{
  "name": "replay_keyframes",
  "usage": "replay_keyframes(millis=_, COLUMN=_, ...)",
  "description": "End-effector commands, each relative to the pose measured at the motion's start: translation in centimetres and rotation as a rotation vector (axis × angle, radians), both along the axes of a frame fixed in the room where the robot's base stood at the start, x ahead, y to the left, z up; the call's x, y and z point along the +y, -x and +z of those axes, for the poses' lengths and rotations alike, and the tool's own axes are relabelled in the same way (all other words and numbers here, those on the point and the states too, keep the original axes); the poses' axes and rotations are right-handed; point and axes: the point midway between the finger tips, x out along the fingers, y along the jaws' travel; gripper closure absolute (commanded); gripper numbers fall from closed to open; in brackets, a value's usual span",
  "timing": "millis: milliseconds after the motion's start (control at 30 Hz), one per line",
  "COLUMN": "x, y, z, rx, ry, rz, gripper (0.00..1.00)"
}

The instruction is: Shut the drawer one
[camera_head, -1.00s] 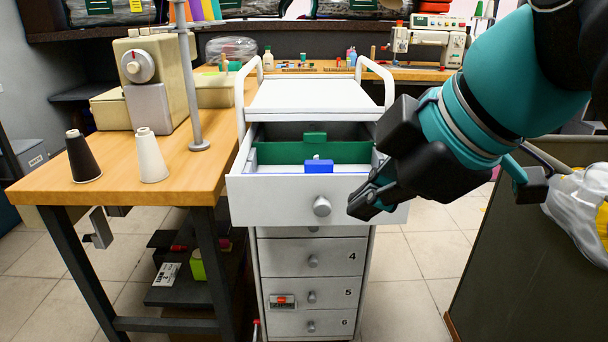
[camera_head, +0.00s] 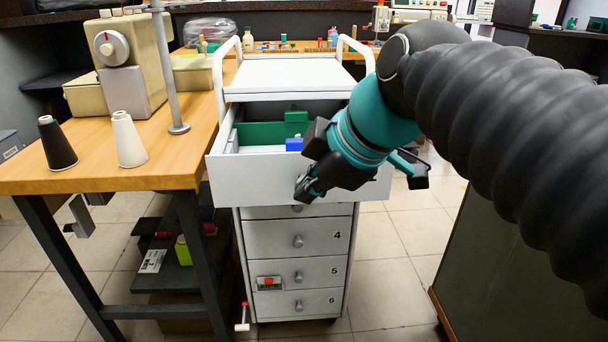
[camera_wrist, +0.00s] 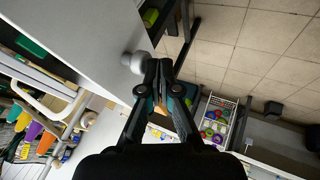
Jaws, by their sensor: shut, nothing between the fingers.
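The open top drawer (camera_head: 240,182) sticks out of the white cabinet, its white front facing me. Its inside shows green dividers (camera_head: 262,133) and a blue block (camera_head: 294,144). No number is readable on this drawer. My gripper (camera_head: 304,190) is shut and empty, in front of the drawer front around its middle, and hides the knob in the head view. In the wrist view the round grey knob (camera_wrist: 134,62) stands just left of my fingertips (camera_wrist: 158,68), beside the drawer front (camera_wrist: 90,38). I cannot tell whether they touch.
The white cabinet (camera_head: 290,78) has lower shut drawers marked 4, 5 and 6. A wooden table (camera_head: 188,160) with thread cones and a machine stands close on the left. A dark panel (camera_head: 460,260) stands on the right. Tiled floor (camera_head: 385,265) is free between panel and cabinet.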

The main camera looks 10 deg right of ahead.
Motion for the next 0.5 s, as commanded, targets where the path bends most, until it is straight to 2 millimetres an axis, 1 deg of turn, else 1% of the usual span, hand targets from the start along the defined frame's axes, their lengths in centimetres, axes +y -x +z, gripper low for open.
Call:
replay_keyframes(millis=233, x=0.0, y=-0.04, z=0.01, rx=0.0, ry=0.0, rz=0.0, gripper=1.0)
replay_keyframes(millis=267, x=-0.93, y=-0.12, z=0.02, rx=0.0, ry=-0.001, rz=-0.012, gripper=1.0)
replay_keyframes(millis=333, x=-0.27, y=-0.07, z=0.01, rx=0.0, ry=0.0, rz=-0.001, gripper=1.0)
replay_keyframes(millis=500, x=-0.06, y=-0.93, z=-0.04, rx=0.001, ry=0.0, rz=0.0, gripper=1.0)
